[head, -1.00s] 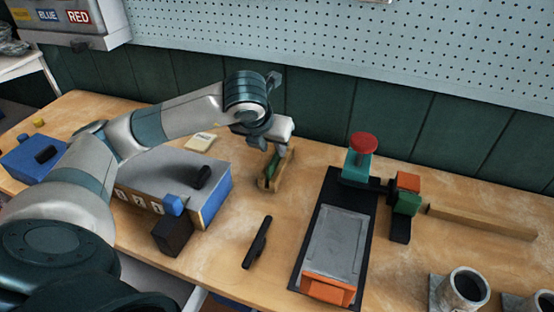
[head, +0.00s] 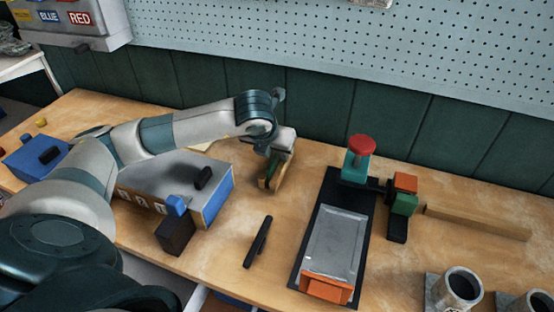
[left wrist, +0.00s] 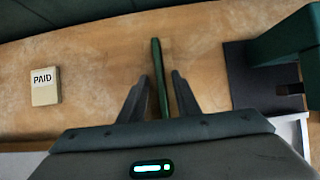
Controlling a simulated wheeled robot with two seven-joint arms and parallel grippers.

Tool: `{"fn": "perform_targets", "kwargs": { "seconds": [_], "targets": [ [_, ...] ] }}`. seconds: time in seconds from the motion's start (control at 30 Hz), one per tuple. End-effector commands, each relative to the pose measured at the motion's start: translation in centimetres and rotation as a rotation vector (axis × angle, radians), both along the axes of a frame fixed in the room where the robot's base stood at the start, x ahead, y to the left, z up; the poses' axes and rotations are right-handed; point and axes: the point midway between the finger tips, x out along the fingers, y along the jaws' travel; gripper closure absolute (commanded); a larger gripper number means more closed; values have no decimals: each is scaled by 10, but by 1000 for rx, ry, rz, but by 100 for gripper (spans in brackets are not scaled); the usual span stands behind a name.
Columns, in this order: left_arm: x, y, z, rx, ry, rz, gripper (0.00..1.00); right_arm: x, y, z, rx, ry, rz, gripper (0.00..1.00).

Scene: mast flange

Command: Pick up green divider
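The green divider (head: 271,168) is a thin upright plate at the small wooden holder (head: 277,181) near the middle of the table. In the left wrist view the divider (left wrist: 159,78) shows edge-on between my fingers. My left gripper (head: 278,154) is above the holder, pointing down. In the left wrist view its two fingers (left wrist: 162,76) stand apart, one on each side of the divider, with a gap visible on both sides. The divider's lower part is partly hidden by the fingers and holder. My right gripper is not in view.
A grey box with a blue end (head: 219,195) stands left of the holder. A black pen-like bar (head: 258,242) lies in front. A black fixture with a red knob (head: 361,145) stands to the right. A "PAID" block (left wrist: 44,86) lies on the table. The pegboard wall (head: 330,45) rises behind.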

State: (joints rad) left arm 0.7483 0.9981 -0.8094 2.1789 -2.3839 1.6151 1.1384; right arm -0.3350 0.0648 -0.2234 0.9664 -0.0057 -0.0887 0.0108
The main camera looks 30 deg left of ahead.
Motion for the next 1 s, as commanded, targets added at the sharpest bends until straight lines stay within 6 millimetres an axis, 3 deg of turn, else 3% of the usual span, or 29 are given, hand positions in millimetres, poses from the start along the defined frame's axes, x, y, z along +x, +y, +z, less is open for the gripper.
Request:
{"fn": "perform_targets", "kwargs": {
  "seconds": [1.0],
  "targets": [
    [0, 0, -2, -1, 0, 0, 70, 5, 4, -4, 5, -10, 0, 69]
  ]
}}
